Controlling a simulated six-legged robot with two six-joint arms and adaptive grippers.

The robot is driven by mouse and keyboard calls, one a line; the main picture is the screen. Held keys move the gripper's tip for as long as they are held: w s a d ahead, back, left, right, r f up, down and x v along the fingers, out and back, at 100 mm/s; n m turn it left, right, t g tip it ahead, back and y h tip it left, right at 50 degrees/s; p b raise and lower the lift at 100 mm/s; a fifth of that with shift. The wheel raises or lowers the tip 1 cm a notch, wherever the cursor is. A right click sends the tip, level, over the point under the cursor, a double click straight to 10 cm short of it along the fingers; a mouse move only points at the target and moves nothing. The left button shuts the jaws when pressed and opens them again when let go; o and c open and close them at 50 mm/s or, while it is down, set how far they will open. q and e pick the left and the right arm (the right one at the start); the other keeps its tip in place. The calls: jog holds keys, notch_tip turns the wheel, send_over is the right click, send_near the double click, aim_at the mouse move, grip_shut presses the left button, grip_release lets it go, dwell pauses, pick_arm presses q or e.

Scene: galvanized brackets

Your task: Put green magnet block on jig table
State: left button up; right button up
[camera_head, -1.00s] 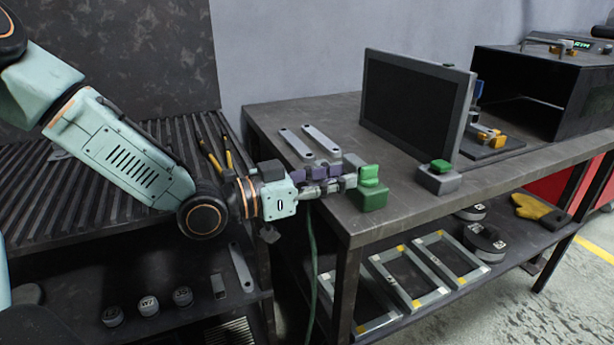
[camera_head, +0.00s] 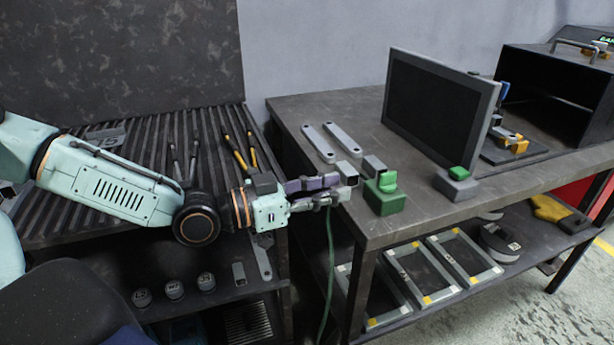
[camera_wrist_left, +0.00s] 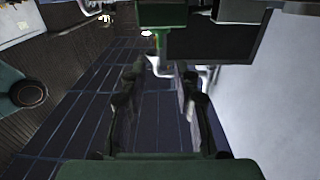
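The green magnet block (camera_head: 385,203), with a smaller lighter green piece on top, stands upright on the dark jig table (camera_head: 425,222), near its front left corner. It shows at the top edge of the left wrist view (camera_wrist_left: 162,16), partly cut off. My left gripper (camera_head: 346,184) is just left of the block, at the table's left edge, pointing toward it. Its two fingers stand apart with nothing between them, as the left wrist view (camera_wrist_left: 160,72) also shows. The fingertips are clear of the block. My right gripper is in no view.
A grey block with a green top (camera_head: 456,187) stands right of the green block. A dark upright panel (camera_head: 432,108) is behind. Two flat metal bars (camera_head: 330,141) and small grey pieces lie nearby. A ribbed bench (camera_head: 150,160) with pliers (camera_head: 240,150) is left.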

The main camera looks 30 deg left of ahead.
pick_arm(q)
jog(key=shift+f, duration=0.15)
jog(key=s+d+f+n+g+y, duration=0.25)
jog(key=s+f+g, duration=0.2)
jog(key=f, duration=0.55)
jog(key=s+d+f+n+g+y, duration=0.1)
jog(key=s+f+n+g+y, duration=0.4)
jog(key=f, duration=0.6)
jog(key=s+a+f+g+y, duration=0.1)
jog(key=s+f, duration=0.4)
jog(key=s, duration=0.5)
jog(key=s+a+f+g+y, duration=0.1)
jog(key=s+f+g+y, duration=0.1)
jog(key=s+f, duration=0.3)
jog(key=s+g, duration=0.1)
jog(key=s, duration=0.3)
jog(key=shift+s+a+f+g, duration=0.2)
jog(key=shift+s+a+g, duration=0.15)
jog(key=shift+n+y, duration=0.25)
